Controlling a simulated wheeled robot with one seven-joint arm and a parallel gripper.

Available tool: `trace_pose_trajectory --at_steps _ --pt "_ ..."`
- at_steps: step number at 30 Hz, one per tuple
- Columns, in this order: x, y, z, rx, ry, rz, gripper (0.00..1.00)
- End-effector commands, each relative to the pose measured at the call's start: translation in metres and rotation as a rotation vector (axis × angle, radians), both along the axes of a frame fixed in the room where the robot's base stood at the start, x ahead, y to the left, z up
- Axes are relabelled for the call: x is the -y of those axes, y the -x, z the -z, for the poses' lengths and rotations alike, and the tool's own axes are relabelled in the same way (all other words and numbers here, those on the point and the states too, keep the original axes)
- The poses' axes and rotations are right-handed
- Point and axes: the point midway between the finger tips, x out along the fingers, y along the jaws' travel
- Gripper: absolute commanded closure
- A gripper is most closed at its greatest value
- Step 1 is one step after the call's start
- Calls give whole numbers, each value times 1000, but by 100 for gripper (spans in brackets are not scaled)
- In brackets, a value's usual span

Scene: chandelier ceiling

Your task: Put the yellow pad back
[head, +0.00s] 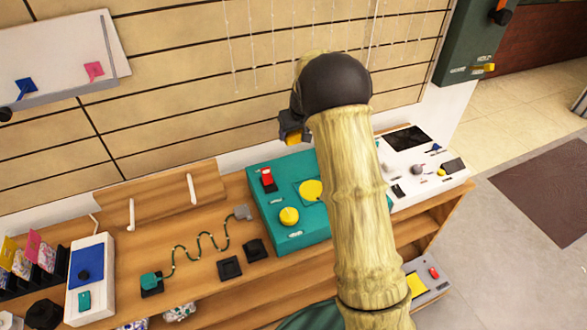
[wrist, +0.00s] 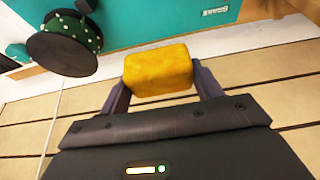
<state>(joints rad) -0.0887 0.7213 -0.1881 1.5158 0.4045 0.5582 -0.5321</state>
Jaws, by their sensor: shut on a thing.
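My gripper (wrist: 160,88) is shut on the yellow pad (wrist: 158,70), a block gripped between its two dark fingers in the wrist view. In the head view the gripper (head: 293,130) is partly hidden behind my dark wrist, and a bit of the yellow pad (head: 293,139) shows below it. It is held in front of the plank wall, over the back edge of the teal box (head: 262,215). The teal box carries a round yellow disc (head: 311,190), a yellow knob (head: 289,216) and a red part (head: 267,178). My arm hides the box's right side.
A white panel (head: 455,182) with small controls stands at the right end of the wooden bench (head: 205,285). Black square pieces (head: 230,267) and a wavy green cord (head: 200,246) lie left of the teal box. Thin strands (head: 255,60) hang before the wall.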

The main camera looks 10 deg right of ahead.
Motion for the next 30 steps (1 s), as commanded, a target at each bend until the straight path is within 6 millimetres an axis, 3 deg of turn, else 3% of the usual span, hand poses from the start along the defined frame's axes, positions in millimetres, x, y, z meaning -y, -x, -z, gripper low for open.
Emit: trace_pose_trajectory --at_steps 2,14,24,30 --pt "-1 0 11 0 0 -1 60" --pt "-2 0 12 -1 0 -2 60" --pt "-2 1 65 -3 0 -2 60" --pt "-2 0 72 1 -2 -2 60"
